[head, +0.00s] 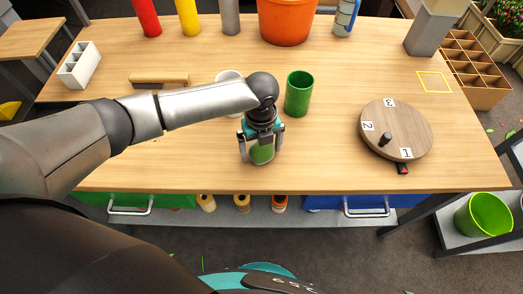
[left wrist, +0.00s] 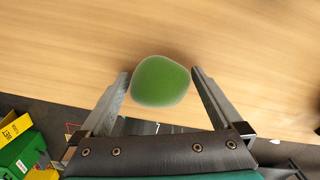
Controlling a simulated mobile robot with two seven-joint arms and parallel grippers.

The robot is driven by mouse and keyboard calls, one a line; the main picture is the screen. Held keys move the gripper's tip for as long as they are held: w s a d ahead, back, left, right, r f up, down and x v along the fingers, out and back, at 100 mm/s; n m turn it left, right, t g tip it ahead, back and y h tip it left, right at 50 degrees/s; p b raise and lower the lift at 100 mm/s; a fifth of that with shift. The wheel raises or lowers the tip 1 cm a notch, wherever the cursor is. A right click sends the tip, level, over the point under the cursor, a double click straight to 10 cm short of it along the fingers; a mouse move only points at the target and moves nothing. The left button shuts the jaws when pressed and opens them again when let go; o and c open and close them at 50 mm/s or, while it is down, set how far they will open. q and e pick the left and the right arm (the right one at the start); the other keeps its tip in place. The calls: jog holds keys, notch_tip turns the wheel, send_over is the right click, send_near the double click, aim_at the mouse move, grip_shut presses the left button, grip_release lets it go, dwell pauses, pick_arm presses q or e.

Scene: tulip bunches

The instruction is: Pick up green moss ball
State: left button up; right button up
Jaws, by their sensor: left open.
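The green moss ball (head: 262,153) is near the front edge of the wooden table, under my left gripper (head: 261,150). In the left wrist view the round, fuzzy moss ball (left wrist: 160,81) sits between the two tips of my open left gripper (left wrist: 160,74). Slight gaps seem to show on both sides of it. In the head view the fingers and wrist partly hide the ball. I cannot tell whether the fingers touch the ball. My right gripper is not in view.
A green cup (head: 299,93) stands close to the right of my left wrist. A white cup (head: 229,77) is partly hidden behind my arm. A round numbered turntable (head: 420,128) is at the right. An orange pot (head: 287,20) stands at the back. The front middle is clear.

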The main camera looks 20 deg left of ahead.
pick_arm(q)
jog(key=c, duration=1.2)
jog(key=shift+o, duration=0.2)
jog(key=shift+r, duration=0.1)
